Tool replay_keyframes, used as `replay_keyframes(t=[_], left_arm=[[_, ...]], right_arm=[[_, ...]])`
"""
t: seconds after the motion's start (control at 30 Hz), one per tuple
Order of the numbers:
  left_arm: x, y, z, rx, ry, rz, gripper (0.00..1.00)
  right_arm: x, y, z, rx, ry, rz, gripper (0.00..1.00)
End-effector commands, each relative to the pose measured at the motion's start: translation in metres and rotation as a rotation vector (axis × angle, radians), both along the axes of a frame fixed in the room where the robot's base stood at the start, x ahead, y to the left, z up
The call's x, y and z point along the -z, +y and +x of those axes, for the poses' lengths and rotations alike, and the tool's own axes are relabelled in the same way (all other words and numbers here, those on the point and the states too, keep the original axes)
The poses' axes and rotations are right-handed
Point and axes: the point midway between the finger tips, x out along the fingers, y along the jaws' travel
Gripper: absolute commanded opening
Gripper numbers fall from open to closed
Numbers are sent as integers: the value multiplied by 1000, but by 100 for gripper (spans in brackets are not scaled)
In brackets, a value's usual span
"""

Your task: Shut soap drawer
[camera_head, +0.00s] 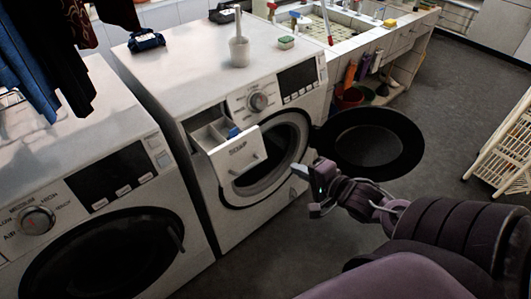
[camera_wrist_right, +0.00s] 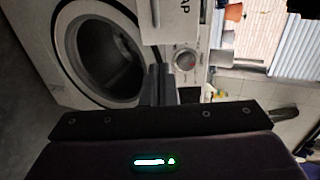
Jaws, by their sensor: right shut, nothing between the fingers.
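The soap drawer (camera_head: 238,155) is pulled out of the top left of the washing machine (camera_head: 215,75). Its white front reads "SOAP", and compartments with something blue show behind it. In the right wrist view the drawer front (camera_wrist_right: 168,22) is at the top, partly cut off. My right gripper (camera_head: 305,188) is shut and empty, to the right of and below the drawer front, apart from it in the head view. Its closed fingers also show in the right wrist view (camera_wrist_right: 158,85). My left gripper is in neither view.
The round machine door (camera_head: 372,143) stands open to the right, near my right gripper. Another machine (camera_head: 75,190) stands at the left. A tiled sink (camera_head: 325,30) is behind, and a white basket (camera_head: 505,145) stands at the right. A brush holder (camera_head: 239,50) is on top of the washing machine.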

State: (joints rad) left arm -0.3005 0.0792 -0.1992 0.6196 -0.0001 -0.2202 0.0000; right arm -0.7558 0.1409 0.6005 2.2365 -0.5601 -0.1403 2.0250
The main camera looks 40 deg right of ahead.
Motion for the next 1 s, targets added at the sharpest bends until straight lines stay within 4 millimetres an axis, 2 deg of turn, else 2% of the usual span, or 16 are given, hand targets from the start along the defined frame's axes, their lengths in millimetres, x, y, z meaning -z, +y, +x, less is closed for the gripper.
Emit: replay_keyframes(t=[0.1, 0.27, 0.5, 0.7, 0.83, 1.0], left_arm=[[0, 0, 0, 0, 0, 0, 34], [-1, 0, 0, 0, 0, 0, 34], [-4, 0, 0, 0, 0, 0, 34], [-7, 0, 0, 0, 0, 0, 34], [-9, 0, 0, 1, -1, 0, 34], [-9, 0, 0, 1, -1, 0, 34]], right_arm=[[-7, 3, 4, -2, -9, 14, 0], [0, 4, 25, -2, -10, 13, 0], [16, 8, 74, -2, -10, 13, 0], [29, 10, 109, 0, -8, 12, 0], [34, 11, 123, -1, -8, 11, 0], [38, 12, 131, -1, -7, 10, 0]])
